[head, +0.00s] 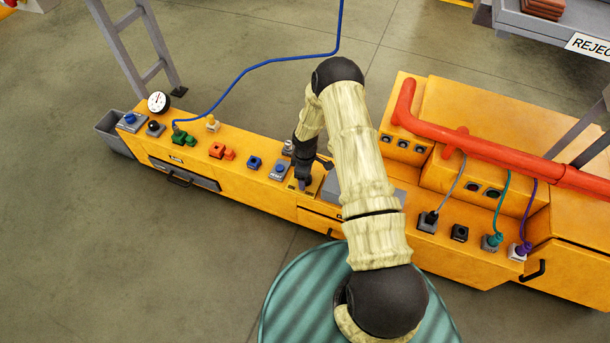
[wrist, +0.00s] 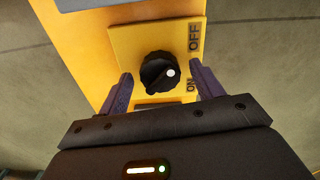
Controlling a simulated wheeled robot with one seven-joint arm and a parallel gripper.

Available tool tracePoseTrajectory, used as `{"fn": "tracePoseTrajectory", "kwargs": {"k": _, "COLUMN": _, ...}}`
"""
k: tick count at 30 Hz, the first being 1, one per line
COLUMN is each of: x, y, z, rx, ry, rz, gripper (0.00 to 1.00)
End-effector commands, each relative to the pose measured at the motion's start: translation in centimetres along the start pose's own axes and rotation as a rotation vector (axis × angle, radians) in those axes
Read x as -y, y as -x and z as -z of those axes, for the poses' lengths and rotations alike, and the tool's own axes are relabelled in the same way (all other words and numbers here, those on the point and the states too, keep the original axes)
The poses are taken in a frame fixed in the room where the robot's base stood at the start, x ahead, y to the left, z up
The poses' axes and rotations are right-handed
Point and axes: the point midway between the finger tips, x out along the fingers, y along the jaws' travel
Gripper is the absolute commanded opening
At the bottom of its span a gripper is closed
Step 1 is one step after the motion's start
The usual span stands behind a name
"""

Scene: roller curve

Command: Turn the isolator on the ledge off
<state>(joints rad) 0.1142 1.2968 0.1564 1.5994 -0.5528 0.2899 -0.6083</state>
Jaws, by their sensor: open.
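The isolator is a round black knob (wrist: 158,71) with a white dot, on a yellow plate (wrist: 130,40) in the wrist view. The plate carries the words OFF and ON along its right side. The white dot is on the knob's right side, nearer ON than OFF. My gripper (wrist: 162,72) is open, with one finger on each side of the knob and a visible gap to each. In the head view my gripper (head: 304,180) points down at the orange ledge (head: 255,196), and the knob is hidden there or too small to tell.
A blue button (head: 278,168) and a small grey-topped part (head: 288,148) sit close left of my gripper. A grey block (head: 333,188) lies close on the right. Green and orange fittings (head: 217,150) stand farther left. A red pipe (head: 480,150) runs along the right.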

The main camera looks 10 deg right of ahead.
Motion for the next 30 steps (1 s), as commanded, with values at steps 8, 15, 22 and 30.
{"fn": "tracePoseTrajectory", "kwargs": {"k": 8, "x": -0.1, "y": 4.5, "z": 0.0, "rx": -0.002, "ry": -0.001, "rz": -0.003, "gripper": 0.66}}
{"fn": "tracePoseTrajectory", "kwargs": {"k": 15, "x": -0.1, "y": 9.3, "z": 0.0, "rx": -0.002, "ry": 0.0, "rz": -0.002, "gripper": 0.66}}
{"fn": "tracePoseTrajectory", "kwargs": {"k": 22, "x": -0.1, "y": 13.9, "z": 0.0, "rx": -0.002, "ry": 0.0, "rz": -0.003, "gripper": 0.66}}
{"fn": "tracePoseTrajectory", "kwargs": {"k": 30, "x": 0.0, "y": 16.9, "z": 0.0, "rx": 0.0, "ry": 0.0, "rz": 0.0, "gripper": 0.66}}
